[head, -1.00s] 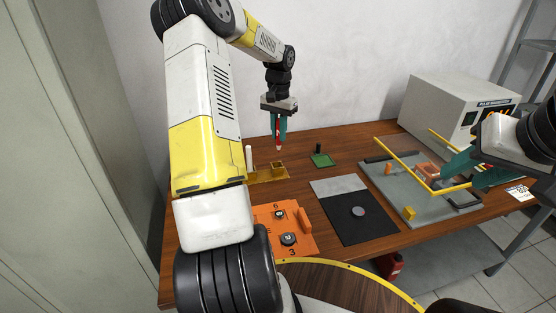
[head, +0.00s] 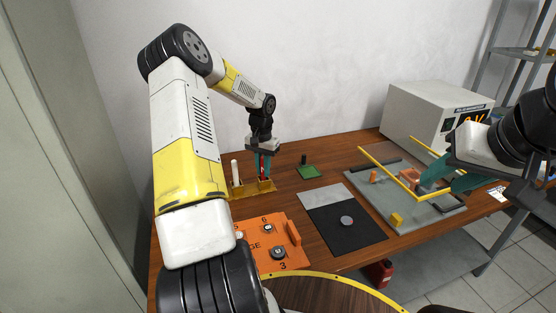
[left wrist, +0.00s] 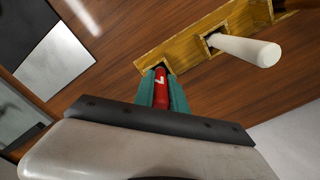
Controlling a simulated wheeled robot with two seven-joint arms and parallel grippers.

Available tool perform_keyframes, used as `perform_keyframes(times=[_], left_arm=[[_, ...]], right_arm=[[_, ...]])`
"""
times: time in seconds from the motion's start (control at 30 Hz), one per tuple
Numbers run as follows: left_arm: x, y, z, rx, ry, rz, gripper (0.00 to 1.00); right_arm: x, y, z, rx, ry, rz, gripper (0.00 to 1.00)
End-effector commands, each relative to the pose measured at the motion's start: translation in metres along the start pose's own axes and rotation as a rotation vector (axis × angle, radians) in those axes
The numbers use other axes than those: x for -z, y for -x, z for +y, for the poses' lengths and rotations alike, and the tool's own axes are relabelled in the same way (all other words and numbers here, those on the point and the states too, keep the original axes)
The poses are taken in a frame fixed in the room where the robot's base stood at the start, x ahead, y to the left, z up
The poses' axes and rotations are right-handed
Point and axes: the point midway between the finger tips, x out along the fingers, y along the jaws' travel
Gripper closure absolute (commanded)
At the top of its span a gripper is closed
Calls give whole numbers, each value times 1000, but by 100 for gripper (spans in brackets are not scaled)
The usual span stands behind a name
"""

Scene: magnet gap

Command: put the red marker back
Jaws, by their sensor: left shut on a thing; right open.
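The red marker (left wrist: 161,88) is upright between the teal fingers of my left gripper (head: 263,178), which is shut on it. In the head view it shows as a thin red strip between the fingers. The wooden holder (head: 238,192) stands near the left of the table. The marker's lower end is at the holder's right-hand socket in the head view; whether it is inside is hidden by the fingers. In the left wrist view the holder (left wrist: 186,52) lies just beyond the fingertips. My right gripper (head: 446,184) is open over the grey board.
A white marker (head: 235,172) stands in the holder close to my left gripper. An orange gauge board (head: 268,228), a green pad (head: 309,172) and a black-and-grey mat (head: 345,232) lie nearby. The grey board (head: 385,205) carries yellow bars. A beige instrument (head: 425,108) stands behind.

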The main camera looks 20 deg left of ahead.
Motion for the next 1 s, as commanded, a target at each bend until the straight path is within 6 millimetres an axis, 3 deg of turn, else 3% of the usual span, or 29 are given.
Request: perform_keyframes(times=[0.17, 0.2, 0.3, 0.67, 0.83, 1.0], left_arm=[[0, -3, 0, 0, -1, -1, 100], [0, -3, 0, 0, -1, 0, 80], [0, -3, 0, 0, -1, 0, 62], [0, 0, 0, 0, 0, 0, 62], [1, 23, -1, 3, 0, 2, 62], [1, 61, 0, 3, 0, 3, 62]], right_arm=[[0, 0, 0, 0, 0, 0, 59], [0, 0, 0, 0, 0, 0, 59], [0, 0, 0, 0, 0, 0, 59], [0, 0, 0, 0, 0, 0, 59], [0, 0, 0, 0, 0, 0, 59], [0, 0, 0, 0, 0, 0, 59]])
